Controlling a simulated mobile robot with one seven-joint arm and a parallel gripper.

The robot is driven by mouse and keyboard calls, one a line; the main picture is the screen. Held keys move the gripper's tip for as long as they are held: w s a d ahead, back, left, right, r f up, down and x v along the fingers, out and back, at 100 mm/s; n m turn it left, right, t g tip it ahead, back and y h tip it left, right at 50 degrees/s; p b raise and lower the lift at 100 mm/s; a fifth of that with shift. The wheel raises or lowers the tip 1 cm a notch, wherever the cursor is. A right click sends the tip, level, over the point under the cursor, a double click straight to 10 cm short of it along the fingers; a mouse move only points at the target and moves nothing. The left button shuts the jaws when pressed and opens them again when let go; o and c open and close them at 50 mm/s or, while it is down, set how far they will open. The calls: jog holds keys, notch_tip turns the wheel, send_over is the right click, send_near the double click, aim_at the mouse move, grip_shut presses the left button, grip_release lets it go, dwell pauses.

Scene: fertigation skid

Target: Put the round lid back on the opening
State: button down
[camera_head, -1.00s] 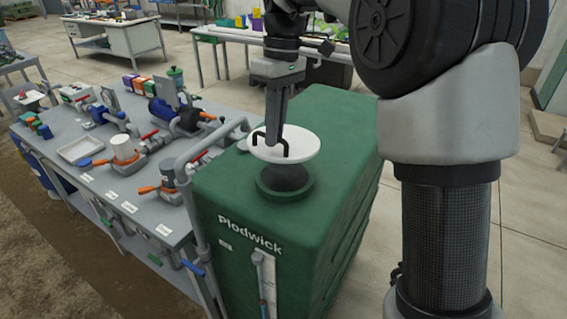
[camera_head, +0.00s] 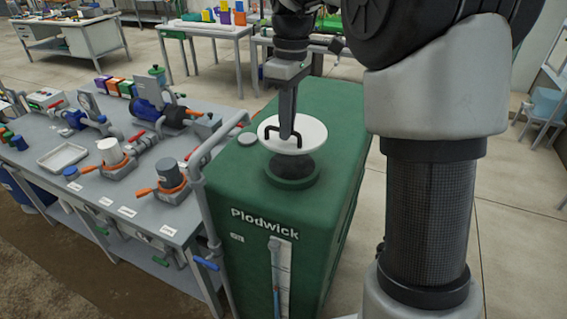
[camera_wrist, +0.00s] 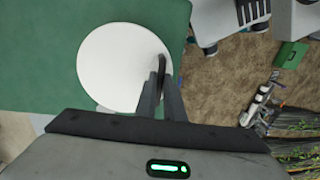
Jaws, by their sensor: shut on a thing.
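The round lid (camera_head: 310,134) is a white disc with a black bar handle (camera_head: 271,132) on top. My gripper (camera_head: 289,136) points down and is shut on the handle. The opening (camera_head: 291,166) shows as a dark round shape with a green collar (camera_head: 291,182) on top of the green tank (camera_head: 234,184). The lid is just above it in the head view and hides its far part; whether they touch is unclear. In the wrist view the lid (camera_wrist: 115,68) lies over the green tank top, with my gripper (camera_wrist: 163,95) at its right edge; the opening is hidden.
A grey bench (camera_head: 95,195) with valves, pumps and a white tray (camera_head: 63,157) stands left of the tank. A grey pipe (camera_head: 205,150) rises along the tank's left side.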

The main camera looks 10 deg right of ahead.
notch_tip(320, 180, down, 10)
jog(key=shift+d+r, duration=0.1)
jog(key=shift+r, duration=0.15)
jog(key=c, duration=1.9)
grip_release()
jog(key=shift+o, duration=0.2)
